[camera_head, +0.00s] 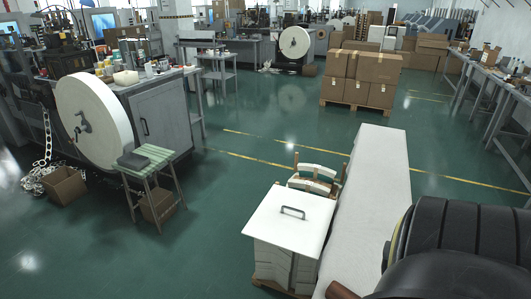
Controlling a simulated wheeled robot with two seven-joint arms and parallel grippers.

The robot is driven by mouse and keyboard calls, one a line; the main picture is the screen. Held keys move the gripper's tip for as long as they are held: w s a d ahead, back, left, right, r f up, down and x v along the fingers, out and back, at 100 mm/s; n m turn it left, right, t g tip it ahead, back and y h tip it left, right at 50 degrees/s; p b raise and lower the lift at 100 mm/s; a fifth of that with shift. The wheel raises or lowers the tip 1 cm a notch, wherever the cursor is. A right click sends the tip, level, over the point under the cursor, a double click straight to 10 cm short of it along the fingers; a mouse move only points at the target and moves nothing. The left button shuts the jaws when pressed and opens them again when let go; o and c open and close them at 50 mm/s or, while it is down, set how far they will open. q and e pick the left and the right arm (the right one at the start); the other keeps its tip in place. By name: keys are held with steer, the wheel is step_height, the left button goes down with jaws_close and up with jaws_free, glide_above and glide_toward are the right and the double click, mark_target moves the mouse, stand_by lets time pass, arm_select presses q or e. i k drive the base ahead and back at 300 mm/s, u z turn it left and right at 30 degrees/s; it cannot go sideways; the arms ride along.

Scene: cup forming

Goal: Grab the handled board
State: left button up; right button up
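The handled board (275,222) is a flat white board with a grey bar handle (293,212) on its top face. It lies level on top of a white stack (285,266) at the lower middle of the head view. A wooden base shows under the stack. Neither of my grippers shows in this view, and nothing is touching the board or its handle.
A long white table (375,175) runs along the board's right side. A green-topped stool (146,158) and machines stand to the left. Green floor (220,220) is clear between stool and board. Boxes (361,78) are stacked farther back.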

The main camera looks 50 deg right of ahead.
mark_target(297, 221)
steer(key=i, duration=1.35)
steer(key=z, duration=2.35)
steer(key=i, duration=0.8)
steer(key=u, duration=0.05)
